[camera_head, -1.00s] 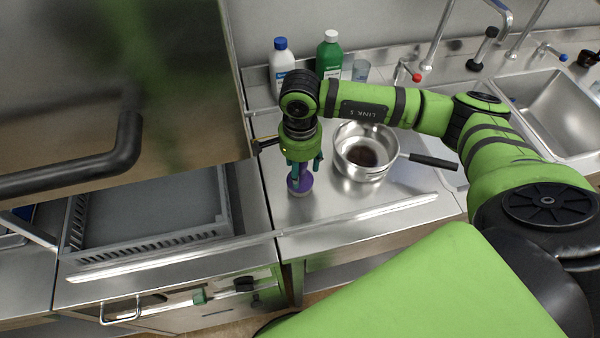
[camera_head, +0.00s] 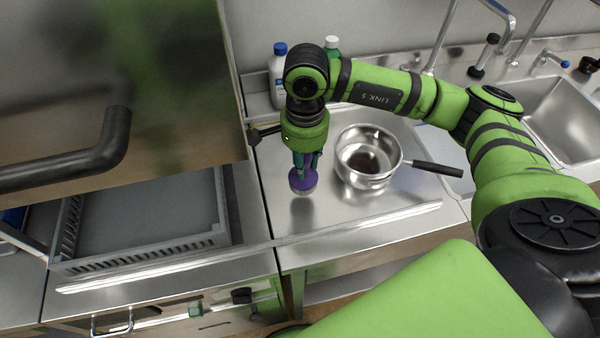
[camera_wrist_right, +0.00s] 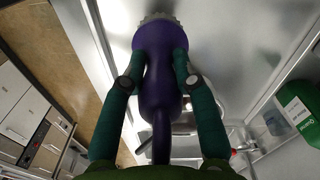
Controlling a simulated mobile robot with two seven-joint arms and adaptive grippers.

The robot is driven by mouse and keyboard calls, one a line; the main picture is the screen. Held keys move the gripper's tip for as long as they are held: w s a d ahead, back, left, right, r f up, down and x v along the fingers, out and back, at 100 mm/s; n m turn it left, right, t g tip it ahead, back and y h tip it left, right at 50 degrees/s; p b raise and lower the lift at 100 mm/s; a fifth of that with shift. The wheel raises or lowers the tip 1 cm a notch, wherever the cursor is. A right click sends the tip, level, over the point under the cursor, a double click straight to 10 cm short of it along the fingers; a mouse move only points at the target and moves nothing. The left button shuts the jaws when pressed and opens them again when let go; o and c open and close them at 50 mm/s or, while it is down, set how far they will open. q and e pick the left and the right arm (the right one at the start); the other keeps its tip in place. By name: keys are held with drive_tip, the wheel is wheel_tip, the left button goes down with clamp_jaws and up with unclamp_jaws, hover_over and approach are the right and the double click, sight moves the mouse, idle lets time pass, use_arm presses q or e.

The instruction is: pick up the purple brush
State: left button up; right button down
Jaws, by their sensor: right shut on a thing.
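The purple brush (camera_head: 302,181) is upright over the steel counter, left of the pan. My right gripper (camera_head: 306,160) points down from above and is shut on the brush. In the right wrist view, the two teal fingers of the gripper (camera_wrist_right: 162,78) press on both sides of the brush's purple body (camera_wrist_right: 159,62), and its pale bristles point to the top of the picture. The brush seems a little above the counter, but the gap is hard to judge. My left gripper is not in view.
A steel pan (camera_head: 367,160) with dark contents stands just right of the brush, its black handle pointing right. A white bottle (camera_head: 277,88) and a partly hidden green bottle stand behind. A grey rack (camera_head: 225,205) lies left; a steel hood (camera_head: 190,80) hangs upper left.

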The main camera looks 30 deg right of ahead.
drive_tip(key=shift+s+d+r+b, duration=1.75)
drive_tip(key=shift+s+d+r, duration=1.25)
drive_tip(key=shift+s, duration=1.7)
drive_tip(key=w+a+f+n, duration=0.5)
drive_tip(key=w+a+n, duration=0.2)
drive_tip(key=n, duration=0.7)
drive_tip(key=shift+a+f+n, duration=0.2)
drive_tip(key=shift+a+n, duration=0.2)
drive_tip(key=shift+a, duration=0.65)
